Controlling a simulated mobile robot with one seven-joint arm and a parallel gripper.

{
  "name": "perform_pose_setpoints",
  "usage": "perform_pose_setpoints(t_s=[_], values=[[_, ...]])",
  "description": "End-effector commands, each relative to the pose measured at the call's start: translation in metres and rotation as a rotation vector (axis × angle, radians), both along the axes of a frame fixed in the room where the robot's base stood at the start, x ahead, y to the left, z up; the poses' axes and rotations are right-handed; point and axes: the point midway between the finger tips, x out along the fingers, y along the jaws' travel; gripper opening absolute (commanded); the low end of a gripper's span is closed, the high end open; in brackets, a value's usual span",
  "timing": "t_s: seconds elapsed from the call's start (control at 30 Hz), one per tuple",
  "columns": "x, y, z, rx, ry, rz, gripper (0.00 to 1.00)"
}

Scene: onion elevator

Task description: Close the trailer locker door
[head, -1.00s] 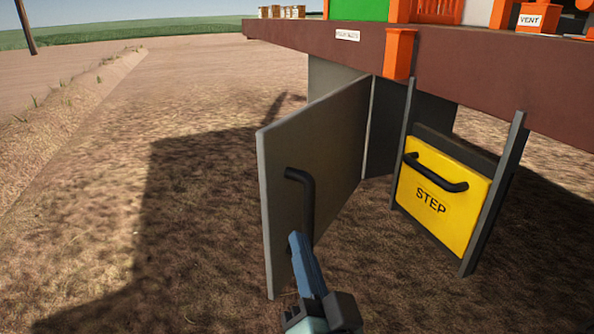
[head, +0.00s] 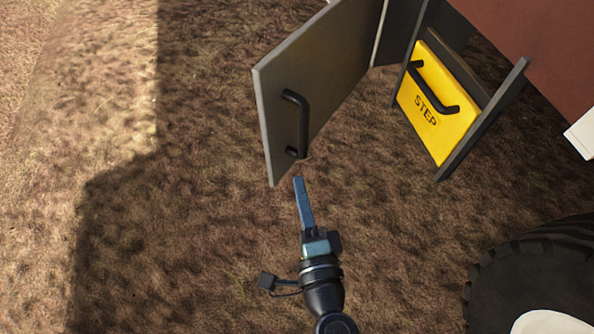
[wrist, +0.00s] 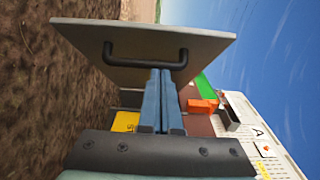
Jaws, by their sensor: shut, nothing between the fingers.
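The grey locker door (head: 340,62) stands swung open under the trailer, with a black bar handle (head: 303,125) on the face toward me. In the wrist view the door (wrist: 80,38) spans the top with its handle (wrist: 120,58) just beyond my fingers. My gripper (head: 298,182) is shut and empty, its blue fingers pointing at the door's lower free corner, just below the handle. The fingers (wrist: 160,75) overlap the handle's right part in the wrist view; I cannot tell whether they touch it.
A yellow STEP panel (head: 428,105) with a black handle sits between dark rails right of the door. A large tyre (head: 530,265) stands at the lower right. The brown trailer side (head: 535,40) overhangs at the upper right. Bare soil (head: 200,220) on the left is clear.

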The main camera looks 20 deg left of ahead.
Motion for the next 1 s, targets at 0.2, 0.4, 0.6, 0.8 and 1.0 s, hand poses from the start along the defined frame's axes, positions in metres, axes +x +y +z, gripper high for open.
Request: perform_pose_setpoints(t_s=[0.2,0.4,0.6,0.8,1.0], values=[[0.04,0.024,0.002,-0.001,-0.005,0.004,0.0],[0.072,0.042,0.002,-0.001,-0.004,0.003,0.0],[0.077,0.07,0.001,-0.001,-0.003,0.003,0.0],[0.079,0.078,0.001,-0.001,-0.002,0.001,0.0],[0.079,0.079,0.001,-0.001,-0.002,0.001,0.0]])
